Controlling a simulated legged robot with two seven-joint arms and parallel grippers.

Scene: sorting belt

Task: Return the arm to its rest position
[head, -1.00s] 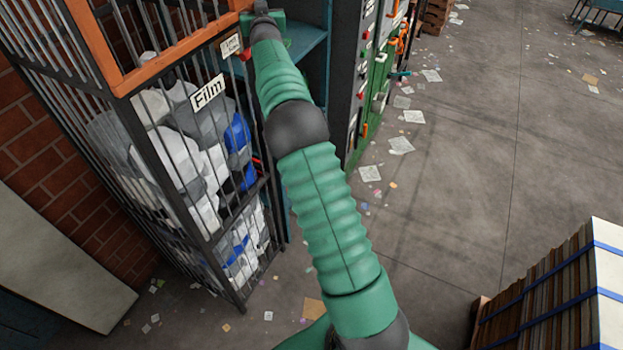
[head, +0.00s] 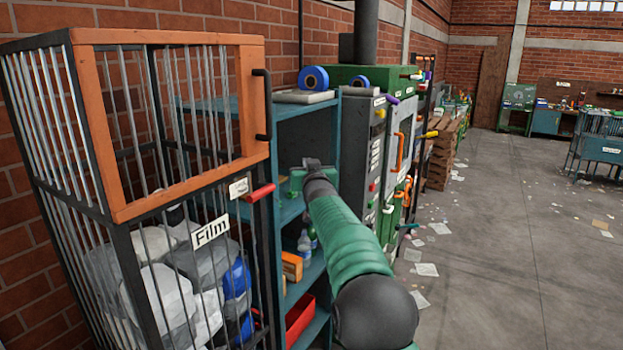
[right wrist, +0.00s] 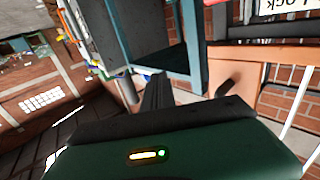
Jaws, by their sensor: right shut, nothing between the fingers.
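My right arm reaches forward from the bottom of the head view. Its gripper (head: 312,164) is in front of the blue shelf unit, right of the film cage (head: 123,290). In the right wrist view my right gripper's dark fingers (right wrist: 157,92) are together, with nothing held between them. The cage's orange-framed door (head: 258,100) has a black handle (head: 262,105), and a red handle (head: 259,193) sits below it. The gripper appears apart from both handles. My left gripper is not in view.
The blue shelf unit (head: 290,195) holds bottles and bins. Grey and green cabinets (head: 362,150) with protruding handles stand beyond it. The cage holds white, grey and blue film bundles. Open concrete floor (head: 510,230), with scattered paper, lies to the right.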

